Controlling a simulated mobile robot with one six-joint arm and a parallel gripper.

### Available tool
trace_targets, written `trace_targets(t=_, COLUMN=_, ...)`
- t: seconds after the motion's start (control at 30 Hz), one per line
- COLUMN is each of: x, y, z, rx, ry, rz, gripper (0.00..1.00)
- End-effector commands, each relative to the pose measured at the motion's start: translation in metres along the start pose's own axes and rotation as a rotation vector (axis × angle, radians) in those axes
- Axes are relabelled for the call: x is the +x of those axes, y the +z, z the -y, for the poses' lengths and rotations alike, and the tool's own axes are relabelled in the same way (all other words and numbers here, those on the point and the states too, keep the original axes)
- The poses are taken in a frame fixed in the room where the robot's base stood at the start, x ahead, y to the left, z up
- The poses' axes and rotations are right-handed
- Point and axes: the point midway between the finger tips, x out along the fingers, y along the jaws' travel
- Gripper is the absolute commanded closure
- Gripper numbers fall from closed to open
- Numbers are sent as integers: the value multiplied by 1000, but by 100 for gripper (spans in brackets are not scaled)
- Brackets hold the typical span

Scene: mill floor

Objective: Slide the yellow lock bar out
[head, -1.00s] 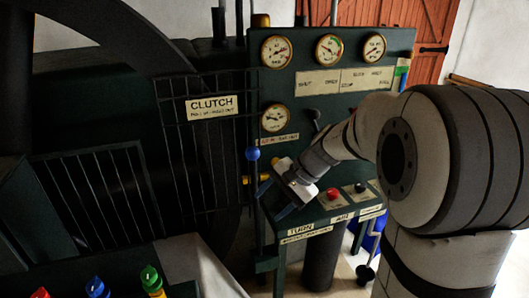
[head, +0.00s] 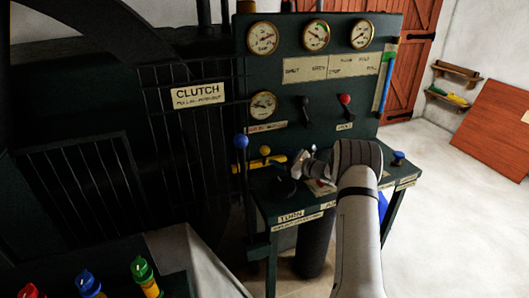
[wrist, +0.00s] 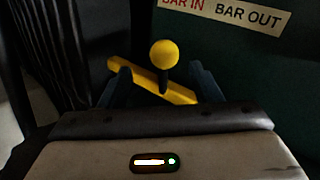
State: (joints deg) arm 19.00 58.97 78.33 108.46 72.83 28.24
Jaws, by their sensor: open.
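The yellow lock bar (head: 262,163) lies across the left edge of the green control panel, with a yellow ball knob (head: 265,150) on a short dark stem. In the wrist view the bar (wrist: 133,74) runs slantwise, and its ball knob (wrist: 163,54) stands up between the fingers. My gripper (wrist: 158,87) is open, one dark finger on each side of the knob. I cannot tell whether the fingers touch the bar. In the head view my gripper (head: 296,172) is at the right of the bar, partly hidden by my wrist.
A label (wrist: 225,12) reading BAR IN and BAR OUT is on the panel above the knob. A blue-knobbed lever (head: 241,142) stands just left of the bar. A caged flywheel with a CLUTCH sign (head: 199,95) is further left. Open floor (head: 450,220) lies at the right.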

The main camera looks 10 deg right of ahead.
Motion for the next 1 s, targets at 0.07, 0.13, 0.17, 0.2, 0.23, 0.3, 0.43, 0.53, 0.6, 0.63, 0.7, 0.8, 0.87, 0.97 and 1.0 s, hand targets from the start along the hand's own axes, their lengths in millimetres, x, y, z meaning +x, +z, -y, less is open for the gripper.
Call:
trace_targets(t=0.07, x=2, y=-4, z=4, rx=11, ry=-14, rz=8, gripper=42)
trace_targets(t=0.13, x=8, y=-4, z=5, rx=15, ry=-17, rz=11, gripper=42)
trace_targets(t=0.17, x=11, y=-4, z=5, rx=15, ry=-18, rz=11, gripper=42)
trace_targets(t=0.2, x=17, y=-4, z=5, rx=15, ry=-18, rz=11, gripper=42)
trace_targets(t=0.23, x=22, y=-4, z=5, rx=15, ry=-17, rz=10, gripper=42)
trace_targets(t=0.3, x=34, y=-3, z=5, rx=13, ry=-16, rz=11, gripper=42)
trace_targets(t=0.43, x=55, y=-3, z=5, rx=13, ry=-16, rz=10, gripper=42)
trace_targets(t=0.53, x=66, y=-4, z=6, rx=13, ry=-18, rz=9, gripper=42)
trace_targets(t=0.6, x=72, y=-4, z=6, rx=13, ry=-18, rz=9, gripper=42)
trace_targets(t=0.63, x=73, y=-3, z=6, rx=13, ry=-18, rz=10, gripper=42)
trace_targets(t=0.7, x=76, y=-4, z=6, rx=13, ry=-18, rz=10, gripper=42)
trace_targets(t=0.8, x=76, y=-4, z=7, rx=14, ry=-19, rz=9, gripper=42)
trace_targets(t=0.87, x=76, y=-4, z=7, rx=14, ry=-19, rz=9, gripper=42)
trace_targets(t=0.97, x=76, y=-4, z=7, rx=13, ry=-19, rz=9, gripper=44)
trace_targets(t=1.0, x=76, y=-4, z=7, rx=13, ry=-19, rz=9, gripper=47)
